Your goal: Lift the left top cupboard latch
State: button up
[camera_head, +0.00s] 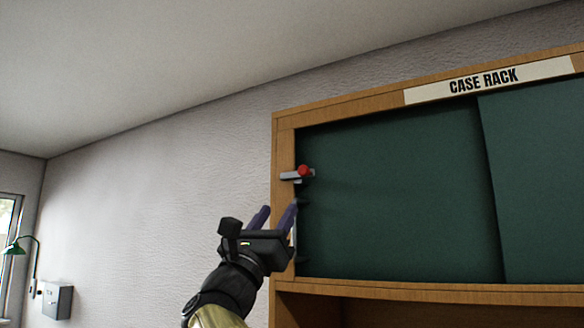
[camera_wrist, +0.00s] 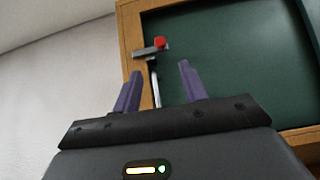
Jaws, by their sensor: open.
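The latch (camera_head: 291,176) is a small grey bar with a red knob (camera_head: 304,171), set on the left frame of the cupboard near the top of the green door (camera_head: 400,190). In the wrist view the latch (camera_wrist: 146,53) and its red knob (camera_wrist: 159,44) lie beyond the fingertips, with a thin metal rod (camera_wrist: 155,85) running down below them. My gripper (camera_head: 278,212) is open and empty, below the latch and apart from it. In the wrist view its two purple fingers (camera_wrist: 160,72) point up toward the latch, and the rod shows between them.
The wooden cupboard frame (camera_head: 284,140) carries a "CASE RACK" sign (camera_head: 488,80). A second green panel (camera_head: 535,180) stands to the right. Below is a wooden ledge (camera_head: 430,292) over an open space. The wall (camera_head: 160,180) to the left is bare, with a green lamp (camera_head: 14,248) and grey box (camera_head: 57,301) farther off.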

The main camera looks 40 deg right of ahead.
aim_at(302, 172)
jog(key=p+x, duration=1)
jog(key=x, duration=0.4)
jog(key=shift+w+d+r+p, duration=0.1)
jog(key=shift+r+p, duration=0.2)
jog(key=shift+w+d+r+p, duration=0.2)
jog(key=shift+d+r+p, duration=0.15)
jog(key=shift+d+p, duration=0.1)
grip_shut()
